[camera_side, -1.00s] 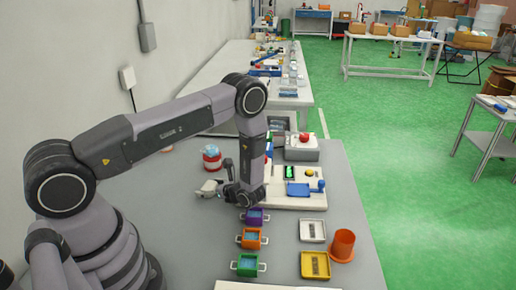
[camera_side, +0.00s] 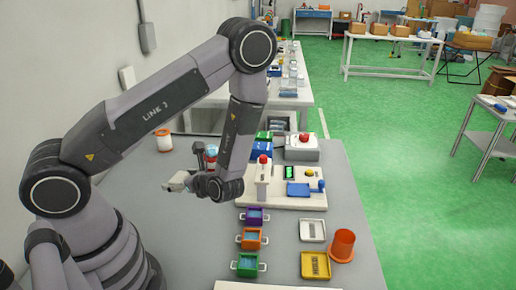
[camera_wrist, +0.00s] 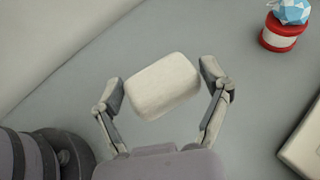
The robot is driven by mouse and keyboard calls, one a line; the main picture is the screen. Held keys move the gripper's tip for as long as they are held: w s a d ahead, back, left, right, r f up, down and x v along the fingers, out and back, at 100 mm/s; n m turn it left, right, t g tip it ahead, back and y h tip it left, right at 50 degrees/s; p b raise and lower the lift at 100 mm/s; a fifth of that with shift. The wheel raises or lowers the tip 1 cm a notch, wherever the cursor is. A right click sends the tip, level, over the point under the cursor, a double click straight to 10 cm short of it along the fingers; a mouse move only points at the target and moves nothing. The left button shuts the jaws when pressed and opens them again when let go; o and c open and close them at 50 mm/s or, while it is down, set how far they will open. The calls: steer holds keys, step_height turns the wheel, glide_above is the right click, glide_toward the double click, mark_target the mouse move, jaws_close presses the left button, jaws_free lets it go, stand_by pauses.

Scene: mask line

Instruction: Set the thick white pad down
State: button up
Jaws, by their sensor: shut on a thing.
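The thick white pad (camera_wrist: 163,86) is a rounded off-white block. It sits between the two fingertips of my gripper (camera_wrist: 162,84) in the wrist view, gripped at its two sides and slightly tilted in the picture. In the side view the pad (camera_side: 177,181) shows small at the left end of my gripper (camera_side: 184,181), over the bare grey table left of the purple bin. The pad seems to be above the table, but its underside and the gap are hidden.
A red-and-white tub with a blue faceted thing (camera_wrist: 288,20) stands near, at upper right of the wrist view. An orange-lidded jar (camera_side: 164,141) stands behind. Purple (camera_side: 252,217), orange (camera_side: 252,238) and green (camera_side: 248,264) bins are to the right. The table's left area (camera_side: 140,195) is clear.

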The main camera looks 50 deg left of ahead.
mark_target(166, 194)
steer(key=shift+s+d+r, duration=0.2)
steer(key=shift+s, duration=0.2)
steer(key=shift+s+a, duration=0.1)
steer(key=shift+a, duration=0.2)
steer(key=a+f+n+g, duration=0.2)
steer(key=a+f+g, duration=0.15)
steer(key=a, duration=0.95)
steer(key=shift+n+t+h, duration=0.25)
steer(key=shift+n+h, duration=0.05)
steer(key=f, duration=0.9)
steer(key=shift+w+a, duration=0.35)
steer(key=shift+a, duration=0.05)
steer(key=o, duration=0.9)
